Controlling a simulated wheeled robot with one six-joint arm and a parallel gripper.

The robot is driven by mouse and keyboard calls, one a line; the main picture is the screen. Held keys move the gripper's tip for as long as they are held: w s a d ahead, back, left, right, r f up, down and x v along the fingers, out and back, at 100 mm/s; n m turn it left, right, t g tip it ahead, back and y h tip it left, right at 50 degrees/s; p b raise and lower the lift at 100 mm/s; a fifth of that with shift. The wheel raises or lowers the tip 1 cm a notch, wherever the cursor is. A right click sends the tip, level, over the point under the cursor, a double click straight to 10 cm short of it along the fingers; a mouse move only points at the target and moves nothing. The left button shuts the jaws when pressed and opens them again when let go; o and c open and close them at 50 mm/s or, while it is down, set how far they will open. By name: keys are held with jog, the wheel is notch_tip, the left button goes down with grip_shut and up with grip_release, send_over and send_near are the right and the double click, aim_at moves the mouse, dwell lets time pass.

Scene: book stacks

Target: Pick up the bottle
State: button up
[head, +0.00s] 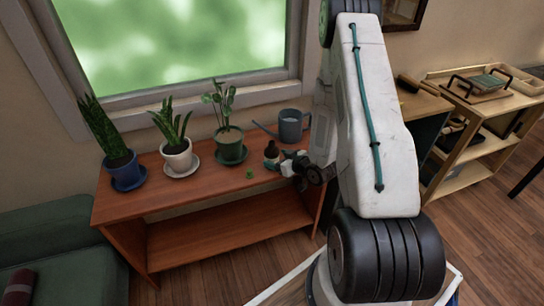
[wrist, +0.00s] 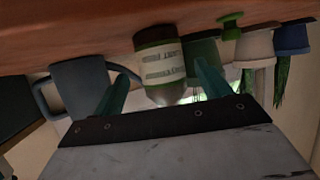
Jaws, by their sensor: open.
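My gripper (head: 281,158) is low over the shelf, just in front and right of the bottle. Its two teal fingers (wrist: 161,76) are spread apart, and the bottle appears between them in the wrist view. I cannot tell how far the fingertips reach around it. My gripper partly hides the bottle's lower part in the head view.
A grey-blue watering can (head: 291,126) stands behind right of the bottle. Plants in a green pot (head: 230,147), a white pot (head: 179,157) and a blue pot (head: 124,166) stand left. A small green object (head: 249,174) lies nearby. The shelf's front left is clear.

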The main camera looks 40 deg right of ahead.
aim_at(269, 154)
jog(key=x, duration=0.5)
jog(key=shift+w+a+r, duration=0.15)
jog(key=shift+w+r, duration=0.05)
jog(key=shift+r, duration=0.05)
jog(key=c, duration=1.2)
jog(key=shift+c, duration=0.3)
jog(key=shift+r, duration=0.25)
